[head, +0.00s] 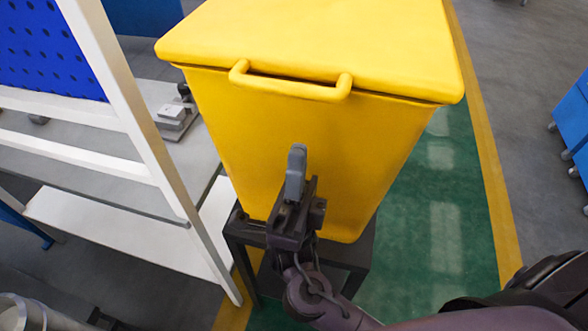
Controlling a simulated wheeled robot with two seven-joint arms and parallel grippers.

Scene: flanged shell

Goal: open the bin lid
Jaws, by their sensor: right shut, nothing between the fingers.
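The yellow bin (290,150) stands upright on a dark stand (262,236) in the middle of the head view. Its flat yellow lid (320,38) lies down on the rim, with a thin dark seam below its edge. A yellow bar handle (290,84) sticks out from the lid's front edge. My right gripper (296,160) is in front of the bin's front wall, below the handle in the picture, pointing up. Its fingers are shut with nothing between them and appear apart from the handle. My left gripper is not in view.
A white-framed rack (150,130) with a blue perforated panel (45,50) and grey shelves stands close on the left. A small metal device (175,115) sits on a shelf. Green floor (430,230) is clear to the right. Blue wheeled cabinets (572,120) stand at the far right.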

